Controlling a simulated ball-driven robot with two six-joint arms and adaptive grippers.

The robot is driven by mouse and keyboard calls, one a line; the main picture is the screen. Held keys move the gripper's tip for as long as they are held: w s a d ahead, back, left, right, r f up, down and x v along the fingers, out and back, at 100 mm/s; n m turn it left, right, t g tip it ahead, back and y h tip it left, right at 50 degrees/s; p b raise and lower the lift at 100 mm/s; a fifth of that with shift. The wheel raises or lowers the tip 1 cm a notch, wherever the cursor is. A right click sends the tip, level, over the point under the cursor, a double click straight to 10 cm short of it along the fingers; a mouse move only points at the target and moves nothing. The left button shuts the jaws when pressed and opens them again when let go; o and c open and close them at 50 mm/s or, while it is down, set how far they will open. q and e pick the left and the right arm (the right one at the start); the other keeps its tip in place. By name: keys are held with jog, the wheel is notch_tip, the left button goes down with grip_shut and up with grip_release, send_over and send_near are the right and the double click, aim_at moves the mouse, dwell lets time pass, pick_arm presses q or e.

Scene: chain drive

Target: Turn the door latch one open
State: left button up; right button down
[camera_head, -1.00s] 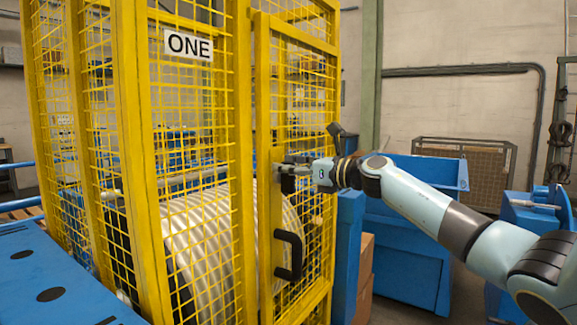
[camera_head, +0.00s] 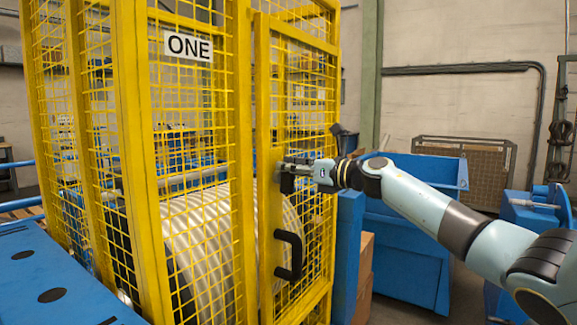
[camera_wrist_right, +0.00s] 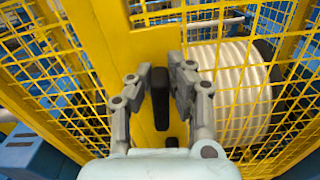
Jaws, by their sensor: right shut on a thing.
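The yellow mesh cage with the "ONE" sign (camera_head: 188,46) has a yellow-framed door (camera_head: 263,120) that stands shut in its frame. The door latch (camera_wrist_right: 160,98) is a black lever on a yellow plate, seen between the fingers in the right wrist view. My right gripper (camera_head: 287,168) reaches the latch from the right; in the right wrist view its fingers (camera_wrist_right: 162,80) are on both sides of the lever and shut on it. In the head view the gripper mostly hides the latch. A black door handle (camera_head: 290,254) sits below it. My left gripper is not in view.
A large ribbed white drum (camera_head: 205,240) stands inside the cage. Blue bins (camera_head: 405,235) and a brown box (camera_head: 364,275) stand right of the door, below my right arm. A blue surface (camera_head: 60,280) lies at the front left.

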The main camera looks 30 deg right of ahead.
jog(key=m+p, duration=0.1)
jog(key=m, duration=0.2)
jog(key=shift+w+d+p, duration=0.15)
jog(key=shift+d+p, duration=0.2)
jog(key=shift+d, duration=0.05)
jog(key=shift+w+d+f+m+p, duration=0.1)
jog(key=shift+d+f+m+p, duration=0.25)
jog(key=shift+m+p, duration=1.25)
jog(key=shift+w+d+f+m+p, duration=0.2)
jog(key=shift+f+m, duration=0.4)
jog(key=shift+m, duration=2.4)
jog(key=shift+w+d+f+m+p, duration=0.1)
jog(key=shift+d+f+m+p, duration=0.25)
jog(key=shift+m+p, duration=1.3)
jog(key=shift+s+a+f+m+b, duration=0.1)
jog(key=shift+f+m+b, duration=0.05)
jog(key=shift+m+b, duration=0.55)
jog(key=c, duration=1.2)
grip_release()
jog(key=shift+c, duration=0.2)
